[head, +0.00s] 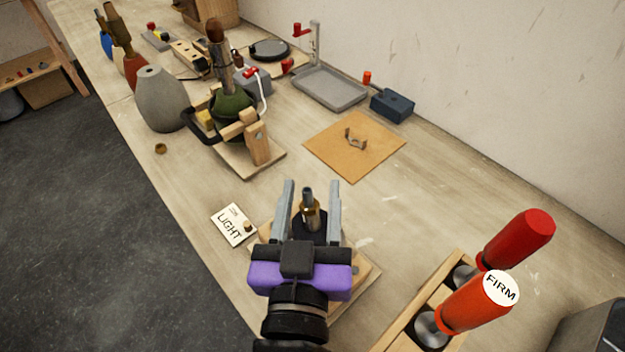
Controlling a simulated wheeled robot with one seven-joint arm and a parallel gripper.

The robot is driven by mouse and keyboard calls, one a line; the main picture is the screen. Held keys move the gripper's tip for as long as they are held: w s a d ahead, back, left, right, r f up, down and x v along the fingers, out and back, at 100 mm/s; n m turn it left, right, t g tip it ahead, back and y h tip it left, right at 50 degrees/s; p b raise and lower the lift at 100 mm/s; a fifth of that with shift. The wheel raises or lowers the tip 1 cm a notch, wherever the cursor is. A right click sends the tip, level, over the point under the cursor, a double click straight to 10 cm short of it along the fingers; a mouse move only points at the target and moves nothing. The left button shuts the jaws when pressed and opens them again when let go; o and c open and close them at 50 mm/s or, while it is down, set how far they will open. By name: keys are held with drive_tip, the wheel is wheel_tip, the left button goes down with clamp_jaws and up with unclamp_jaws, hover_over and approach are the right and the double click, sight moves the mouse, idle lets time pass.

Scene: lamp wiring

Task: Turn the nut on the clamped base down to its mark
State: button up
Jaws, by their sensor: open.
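My gripper (311,183) is open, its two grey fingers pointing away over a wooden board (362,272). Between the fingers, in the picture, stands a dark base (312,227) with a brass-coloured nut (311,208) around an upright dark stem (308,192). The fingers show a gap on both sides of the nut. I cannot tell whether they are at its height. The mark is not discernible, and my gripper's body hides the near part of the base and its clamp.
A card reading LIGHT (233,225) lies left of the board. A rack holds red and orange-handled tools (478,304), one marked FIRM, at right. A green lamp body (233,103) sits in a wooden holder behind. A tan mat (334,158) carries a small metal bracket (356,138).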

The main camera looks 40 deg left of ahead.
drive_tip(key=shift+x, duration=0.85)
clamp_jaws()
drive_tip(key=shift+a+f+b, duration=0.1)
drive_tip(key=shift+f+b, duration=0.1)
drive_tip(key=shift+b, duration=0.45)
drive_tip(key=shift+r+m+t+h+b, duration=0.15)
drive_tip(key=shift+m+t+h+b, duration=0.45)
drive_tip(key=shift+h+b, duration=0.1)
unclamp_jaws()
drive_tip(key=shift+d, duration=0.2)
drive_tip(key=shift+r, duration=0.1)
